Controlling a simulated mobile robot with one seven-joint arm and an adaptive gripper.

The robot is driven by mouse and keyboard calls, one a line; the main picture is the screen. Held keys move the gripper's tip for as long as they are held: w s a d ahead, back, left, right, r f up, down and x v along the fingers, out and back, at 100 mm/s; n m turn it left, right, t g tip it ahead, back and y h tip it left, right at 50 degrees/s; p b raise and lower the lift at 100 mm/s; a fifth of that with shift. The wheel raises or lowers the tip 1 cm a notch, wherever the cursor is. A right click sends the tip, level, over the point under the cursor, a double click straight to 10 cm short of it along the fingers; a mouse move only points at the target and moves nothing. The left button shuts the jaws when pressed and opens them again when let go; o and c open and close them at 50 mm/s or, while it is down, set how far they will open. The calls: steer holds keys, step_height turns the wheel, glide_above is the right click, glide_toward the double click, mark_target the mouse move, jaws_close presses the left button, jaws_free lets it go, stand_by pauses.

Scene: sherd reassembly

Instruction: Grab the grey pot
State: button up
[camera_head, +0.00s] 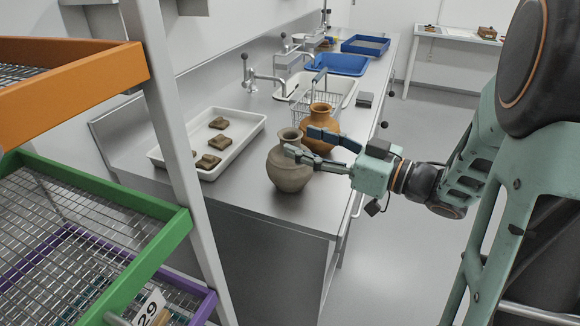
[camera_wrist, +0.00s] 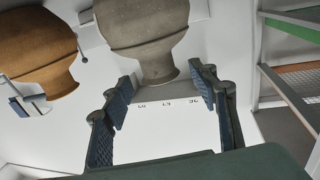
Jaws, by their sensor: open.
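The grey pot (camera_head: 289,172) stands upright on the steel counter, close to its near end. It has a round body, a narrow neck and a flared rim. My gripper (camera_head: 299,141) is open at the pot's upper right, and its lower finger crosses in front of the neck. In the wrist view, which is upside down, the grey pot (camera_wrist: 147,28) has its neck and rim between and just beyond the spread fingertips (camera_wrist: 161,78). I see a gap on both sides and cannot tell of any contact.
An orange-brown pot (camera_head: 324,118) stands just behind the grey one; it also shows in the wrist view (camera_wrist: 40,52). A white tray (camera_head: 246,137) with several brown sherds lies left. A wire basket (camera_head: 318,92) and sink are behind. A rack with an orange-rimmed tray (camera_head: 85,72) is at near left.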

steer(key=x, duration=0.4)
steer(key=shift+w+a+f+b, duration=0.15)
steer(key=shift+w+f+b, duration=0.1)
steer(key=shift+b, duration=0.1)
steer(key=shift+s, duration=0.1)
steer(key=shift+c, duration=0.5)
jaws_close()
